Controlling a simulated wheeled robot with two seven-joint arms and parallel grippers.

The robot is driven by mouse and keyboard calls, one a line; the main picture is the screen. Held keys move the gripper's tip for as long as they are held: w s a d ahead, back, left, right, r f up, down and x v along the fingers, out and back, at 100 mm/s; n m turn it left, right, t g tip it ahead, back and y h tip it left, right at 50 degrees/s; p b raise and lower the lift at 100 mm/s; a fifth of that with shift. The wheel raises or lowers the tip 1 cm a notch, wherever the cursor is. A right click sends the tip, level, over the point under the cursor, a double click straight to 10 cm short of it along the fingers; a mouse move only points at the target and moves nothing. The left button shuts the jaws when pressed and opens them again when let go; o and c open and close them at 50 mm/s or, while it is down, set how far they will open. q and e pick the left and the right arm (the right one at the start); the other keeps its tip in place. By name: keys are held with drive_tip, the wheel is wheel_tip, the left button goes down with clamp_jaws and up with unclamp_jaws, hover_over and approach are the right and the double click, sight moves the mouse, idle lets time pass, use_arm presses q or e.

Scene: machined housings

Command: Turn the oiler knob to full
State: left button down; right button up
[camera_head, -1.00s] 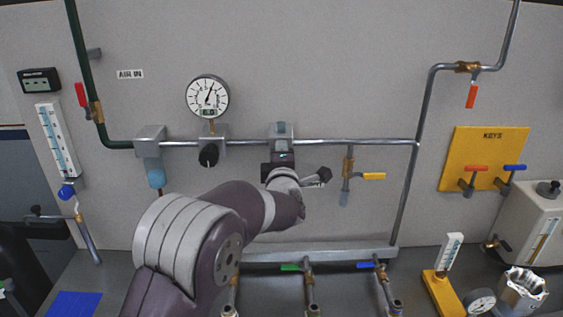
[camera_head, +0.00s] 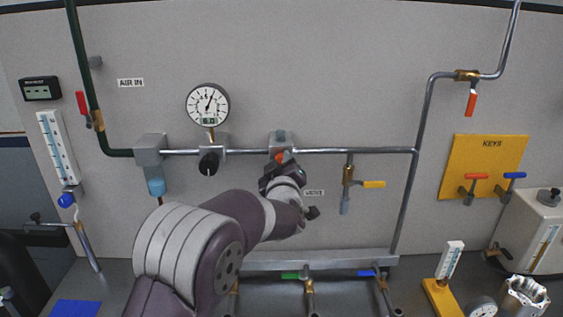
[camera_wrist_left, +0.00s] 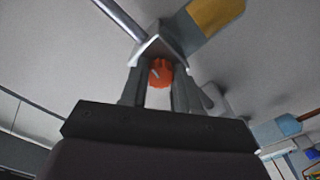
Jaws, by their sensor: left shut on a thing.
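The oiler is a grey block (camera_head: 281,138) on the horizontal pipe, right of the gauge. Its orange-red knob (camera_head: 281,156) shows just under the block, above my left gripper (camera_head: 279,165). In the left wrist view the knob (camera_wrist_left: 160,73) sits between the two fingers of my left gripper (camera_wrist_left: 158,88), under the grey block. The fingers are shut on it. The wrist and arm come up from below and hide the oiler's lower part in the head view. The knob's pointer setting is too small to read. My right gripper is not in view.
A round gauge (camera_head: 208,104) and a black regulator knob (camera_head: 208,164) are to the left. A yellow key board (camera_head: 484,166) is farther right.

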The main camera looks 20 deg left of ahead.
use_arm(q)
drive_tip(key=m+p, duration=0.1)
drive_tip(key=m, duration=0.2)
drive_tip(key=shift+f+m, duration=0.1)
drive_tip(key=shift+m, duration=0.3)
drive_tip(key=m+p, duration=0.2)
drive_tip(key=m, duration=0.2)
drive_tip(key=shift+m, duration=0.3)
drive_tip(key=m+p, duration=0.1)
drive_tip(key=m, duration=0.3)
drive_tip(key=shift+p, duration=0.4)
drive_tip(key=shift+m+p, duration=0.65)
drive_tip(key=shift+m, duration=1.15)
drive_tip(key=shift+f, duration=0.1)
drive_tip(key=c, duration=0.8)
unclamp_jaws()
drive_tip(key=shift+s, duration=0.1)
